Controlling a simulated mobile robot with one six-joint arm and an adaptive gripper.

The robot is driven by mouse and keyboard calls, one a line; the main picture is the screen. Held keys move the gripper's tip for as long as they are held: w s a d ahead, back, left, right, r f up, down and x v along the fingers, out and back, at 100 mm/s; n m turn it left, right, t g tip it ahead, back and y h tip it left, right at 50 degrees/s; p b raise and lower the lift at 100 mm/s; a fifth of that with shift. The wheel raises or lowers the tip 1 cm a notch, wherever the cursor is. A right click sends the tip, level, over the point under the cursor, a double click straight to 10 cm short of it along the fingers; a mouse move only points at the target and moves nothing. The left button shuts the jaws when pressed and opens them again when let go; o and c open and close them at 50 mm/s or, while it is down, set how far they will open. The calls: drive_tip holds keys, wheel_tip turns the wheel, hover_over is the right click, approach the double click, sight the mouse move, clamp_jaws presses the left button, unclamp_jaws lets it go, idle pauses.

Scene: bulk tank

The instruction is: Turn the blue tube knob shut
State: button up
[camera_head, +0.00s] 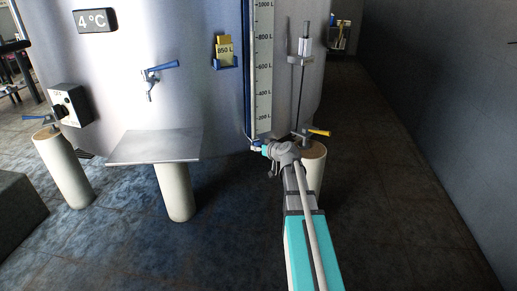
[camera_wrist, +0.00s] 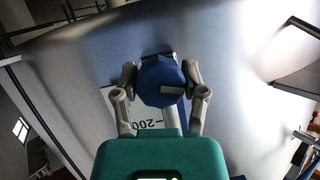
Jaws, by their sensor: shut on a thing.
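The blue tube knob (camera_wrist: 158,76) is a faceted blue knob in the middle of the wrist view, with a pale bar mark pointing to the right in that picture. My gripper (camera_wrist: 160,71) has one finger on each side of the knob and is shut on it. In the head view my gripper (camera_head: 267,151) is at the foot of the level scale (camera_head: 263,70), beside the lower end of the blue tube (camera_head: 247,80). The knob is mostly hidden there by the gripper.
The steel tank (camera_head: 190,70) fills the background. A yellow-handled valve (camera_head: 319,132) and a tank leg (camera_head: 314,168) stand just right of my gripper. A blue-handled tap (camera_head: 151,88) is over a steel shelf (camera_head: 155,147) to the left.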

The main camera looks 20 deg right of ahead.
drive_tip(key=shift+f+m+y+b, duration=0.15)
drive_tip(key=shift+m+y+b, duration=0.4)
drive_tip(key=shift+m+y, duration=0.5)
drive_tip(key=m+y+b, duration=0.1)
drive_tip(key=m, duration=0.2)
drive_tip(key=shift+t, duration=0.3)
drive_tip(key=m+t+y+b, duration=0.1)
drive_tip(key=m+b, duration=0.2)
drive_tip(key=shift+m+y, duration=0.25)
drive_tip(key=shift+y, duration=0.1)
drive_tip(key=shift+m+t+b, duration=0.4)
drive_tip(key=shift+m+b, duration=0.15)
drive_tip(key=shift+m, duration=0.45)
drive_tip(key=shift+y, duration=0.3)
drive_tip(key=o, duration=1.1)
drive_tip(key=shift+o, duration=0.2)
drive_tip(key=shift+s, duration=0.1)
